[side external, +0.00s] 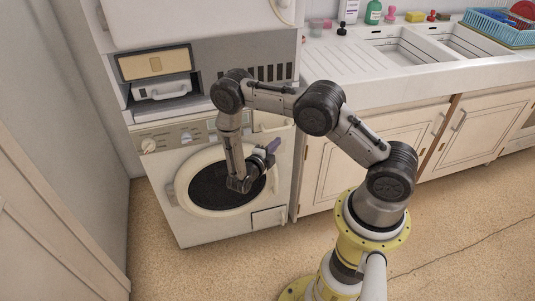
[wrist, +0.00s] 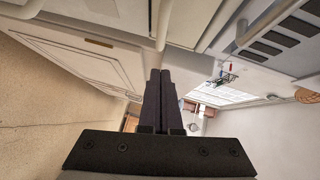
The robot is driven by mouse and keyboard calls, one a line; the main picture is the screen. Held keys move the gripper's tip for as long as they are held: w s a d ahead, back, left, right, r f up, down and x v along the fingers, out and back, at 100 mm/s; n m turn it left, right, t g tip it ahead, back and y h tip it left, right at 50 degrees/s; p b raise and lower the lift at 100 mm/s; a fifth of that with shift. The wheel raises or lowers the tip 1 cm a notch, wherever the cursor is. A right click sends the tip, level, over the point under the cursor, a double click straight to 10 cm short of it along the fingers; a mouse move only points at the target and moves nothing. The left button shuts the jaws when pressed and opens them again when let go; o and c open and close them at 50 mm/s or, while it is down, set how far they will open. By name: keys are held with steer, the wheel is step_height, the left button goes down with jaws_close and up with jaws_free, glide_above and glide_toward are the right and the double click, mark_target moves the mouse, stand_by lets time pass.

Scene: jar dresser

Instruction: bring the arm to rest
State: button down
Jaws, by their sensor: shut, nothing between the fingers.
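My arm stands on a yellow base and folds over toward a front-loading washing machine (side external: 172,216). My gripper (side external: 273,146) is in front of the machine, near the right side of its round door (side external: 182,192). Its purple-grey fingers point up and to the right in the side view. In the wrist view my gripper (wrist: 160,75) shows its two dark fingers side by side, closed together. Nothing is held between them. I cannot tell how far the fingertips are from the machine's front.
A sink counter (side external: 345,70) with white cupboards (side external: 365,145) below is to the right. Bottles, small items and a blue dish rack (side external: 490,27) stand at its back. A white appliance (side external: 190,20) is above the machine. The floor (side external: 460,230) at front right is clear.

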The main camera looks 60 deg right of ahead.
steer(key=a, duration=0.6)
steer(key=w+r+m+y, duration=0.1)
steer(key=w+r+m, duration=0.1)
steer(key=r, duration=0.5)
steer(key=w+r+m, duration=0.1)
steer(key=r+m, duration=0.2)
steer(key=r, duration=0.4)
steer(key=s+r+m+g+y, duration=0.1)
steer(key=s+r+m+y, duration=0.1)
steer(key=s+r+m, duration=0.4)
steer(key=s+r+m+g+y, duration=0.1)
steer(key=r+m+y, duration=0.15)
steer(key=r, duration=0.55)
steer(key=s+a+r+m+t+y, duration=0.2)
steer(key=s+a+r+m+y, duration=0.1)
steer(key=s+m, duration=0.3)
steer(key=s+a+r+m+t+y, duration=0.2)
steer(key=s+a+m+y, duration=0.1)
steer(key=s+m, duration=0.35)
steer(key=s+a+f+m+t+y, duration=0.1)
steer(key=s+a+m+t+y, duration=0.1)
steer(key=a+m+y, duration=0.3)
steer(key=a+m+t, duration=0.1)
steer(key=a+m, duration=0.2)
steer(key=m, duration=0.3)
steer(key=shift+s+a+m+t, duration=0.2)
steer(key=shift+a+m+t, duration=0.1)
steer(key=shift+a+m, duration=0.1)
